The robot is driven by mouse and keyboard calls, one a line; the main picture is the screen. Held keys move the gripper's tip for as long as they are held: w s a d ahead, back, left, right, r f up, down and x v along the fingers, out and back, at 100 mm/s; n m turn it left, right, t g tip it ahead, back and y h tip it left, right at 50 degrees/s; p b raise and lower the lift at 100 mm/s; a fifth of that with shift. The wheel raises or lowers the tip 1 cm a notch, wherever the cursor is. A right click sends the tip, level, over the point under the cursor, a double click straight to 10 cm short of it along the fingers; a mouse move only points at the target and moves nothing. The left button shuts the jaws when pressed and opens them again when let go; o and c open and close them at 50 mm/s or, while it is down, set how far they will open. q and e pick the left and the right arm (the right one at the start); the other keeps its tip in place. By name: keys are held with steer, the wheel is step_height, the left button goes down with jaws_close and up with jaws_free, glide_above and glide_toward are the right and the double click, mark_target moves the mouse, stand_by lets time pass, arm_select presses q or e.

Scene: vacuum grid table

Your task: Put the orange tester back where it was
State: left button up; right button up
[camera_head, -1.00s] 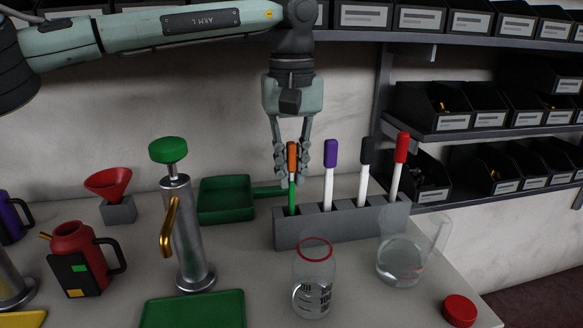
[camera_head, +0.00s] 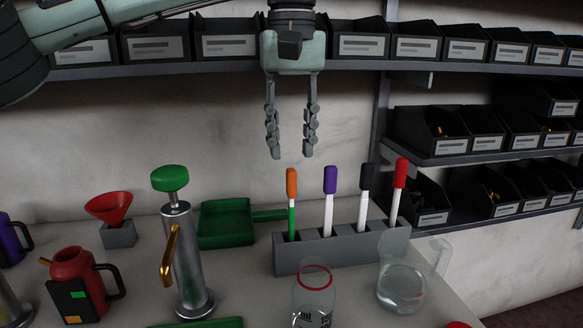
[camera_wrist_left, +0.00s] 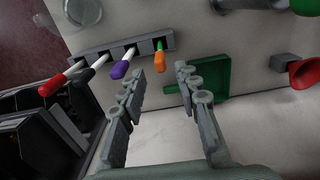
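The orange tester (camera_head: 291,186), with an orange cap and a green lower shaft, stands upright in the leftmost slot of the grey rack (camera_head: 345,246). My left gripper (camera_head: 292,154) is open and empty above the tester, apart from it. In the left wrist view the orange tester (camera_wrist_left: 160,56) sits in the end slot of the rack (camera_wrist_left: 124,46), beyond the open fingers (camera_wrist_left: 159,92). A purple tester (camera_head: 329,186), a black tester (camera_head: 366,180) and a red tester (camera_head: 399,178) fill the other slots. My right gripper is not in view.
A green tray (camera_head: 225,222) lies left of the rack. A clear jar (camera_head: 314,296) and a glass beaker (camera_head: 402,280) stand in front. A steel pump with a green knob (camera_head: 170,178) is to the left. Shelves of black bins (camera_head: 365,42) run along the back.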

arm_select(q)
step_height(320, 180, up, 2)
steer(key=shift+r, duration=0.25)
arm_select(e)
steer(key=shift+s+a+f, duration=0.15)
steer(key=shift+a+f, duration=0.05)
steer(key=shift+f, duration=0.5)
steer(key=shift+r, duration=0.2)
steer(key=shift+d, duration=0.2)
